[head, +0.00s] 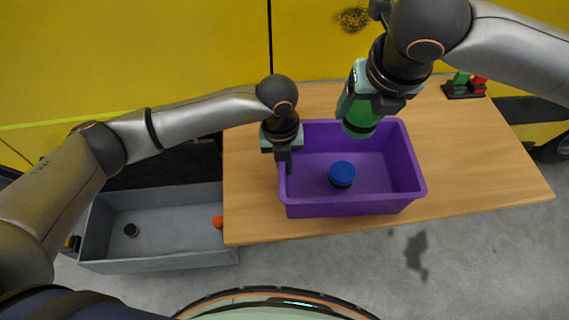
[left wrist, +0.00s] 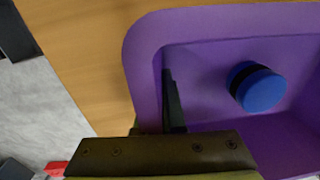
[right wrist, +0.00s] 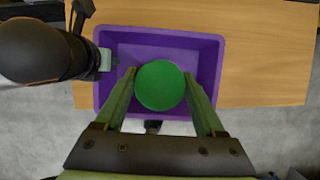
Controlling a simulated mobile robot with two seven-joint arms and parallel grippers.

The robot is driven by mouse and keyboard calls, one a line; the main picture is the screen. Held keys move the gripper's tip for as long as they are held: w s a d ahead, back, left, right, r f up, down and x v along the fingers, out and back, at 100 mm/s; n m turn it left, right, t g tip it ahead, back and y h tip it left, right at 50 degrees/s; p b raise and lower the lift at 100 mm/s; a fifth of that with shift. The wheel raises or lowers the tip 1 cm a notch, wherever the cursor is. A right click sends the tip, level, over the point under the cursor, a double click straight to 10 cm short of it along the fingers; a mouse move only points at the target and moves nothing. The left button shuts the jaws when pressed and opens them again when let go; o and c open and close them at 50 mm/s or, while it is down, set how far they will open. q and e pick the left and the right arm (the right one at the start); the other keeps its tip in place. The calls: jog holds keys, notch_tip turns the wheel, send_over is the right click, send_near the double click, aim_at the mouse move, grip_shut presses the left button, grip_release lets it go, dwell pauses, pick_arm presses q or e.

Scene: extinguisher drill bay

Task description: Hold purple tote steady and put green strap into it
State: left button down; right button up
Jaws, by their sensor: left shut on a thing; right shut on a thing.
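The purple tote (head: 307,208) stands on the wooden table; it also shows in the left wrist view (left wrist: 143,62) and the right wrist view (right wrist: 209,66). My left gripper (head: 283,160) is shut on the tote's left wall, one finger inside it. My right gripper (head: 366,108) is shut on the green strap (head: 359,124), a round green piece, and holds it above the tote's far part. In the right wrist view the strap (right wrist: 160,86) sits between the two fingers and covers part of the tote. A blue round piece with a black band (head: 342,173) lies inside the tote.
A grey bin (head: 160,265) at the left holds a small black piece (head: 131,230) and an orange piece (head: 217,221). A dark holder with green and red pieces (head: 464,86) stands at the table's back right. The table (head: 480,165) right of the tote is clear.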

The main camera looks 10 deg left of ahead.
dwell(0.7)
jog(key=shift+f, duration=6.5)
jog(key=o, duration=1.6)
pick_arm(q)
jog(key=c, duration=0.9)
grip_release()
jog(key=shift+c, duration=0.2)
pick_arm(e)
jog(key=shift+v, duration=6)
pick_arm(q)
jog(key=shift+r, duration=0.1)
